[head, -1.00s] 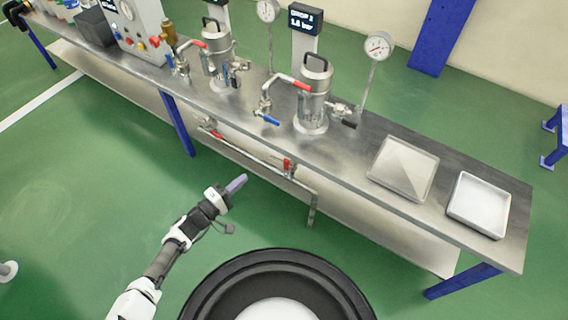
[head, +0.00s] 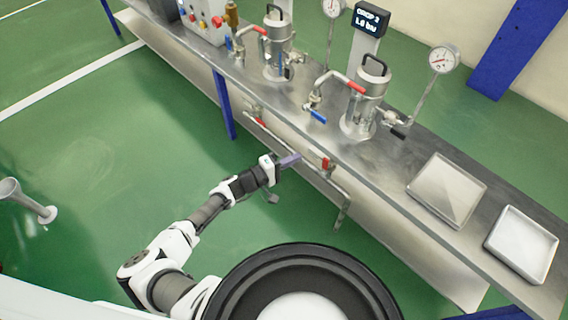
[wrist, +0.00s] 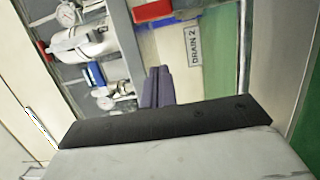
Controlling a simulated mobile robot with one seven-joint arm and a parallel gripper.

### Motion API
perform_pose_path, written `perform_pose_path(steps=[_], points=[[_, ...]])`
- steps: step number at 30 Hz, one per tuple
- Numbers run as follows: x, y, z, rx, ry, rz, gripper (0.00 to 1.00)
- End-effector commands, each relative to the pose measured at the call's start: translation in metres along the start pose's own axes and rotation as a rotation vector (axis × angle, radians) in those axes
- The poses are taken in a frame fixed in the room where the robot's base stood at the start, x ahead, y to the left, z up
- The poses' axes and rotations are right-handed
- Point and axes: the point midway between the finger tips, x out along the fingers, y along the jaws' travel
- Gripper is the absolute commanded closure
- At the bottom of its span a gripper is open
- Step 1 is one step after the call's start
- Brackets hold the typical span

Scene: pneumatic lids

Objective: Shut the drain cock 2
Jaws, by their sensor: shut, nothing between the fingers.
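The drain cock with a red handle (head: 326,164) sits on the grey drain pipe below the front edge of the bench, under the right-hand vessel. In the wrist view a red handle (wrist: 152,11) shows at the top edge, partly cut off, near a plate reading "DRAIN 2" (wrist: 193,46). My gripper (head: 291,160) is shut and empty, just left of the red handle in the head view, apparently apart from it. Its purple-grey fingers (wrist: 157,86) stand together in the wrist view, below the red handle and left of the plate.
A second red-handled cock (head: 260,122) is farther left on the pipe. The steel bench (head: 400,165) overhangs the pipe and carries vessels, gauges and two trays. A blue lever (head: 318,116) juts near the bench edge. Green floor (head: 120,150) is open to the left.

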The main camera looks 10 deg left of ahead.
Motion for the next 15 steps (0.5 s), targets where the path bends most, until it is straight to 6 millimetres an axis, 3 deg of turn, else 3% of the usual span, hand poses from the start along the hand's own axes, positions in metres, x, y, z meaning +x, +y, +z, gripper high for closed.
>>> perform_pose_path(steps=[6,15], points=[[0.045,0.001,0.003,-0.002,0.0,0.002,1.0],[0.05,0.001,0.036,-0.001,0.001,0.001,1.0]])
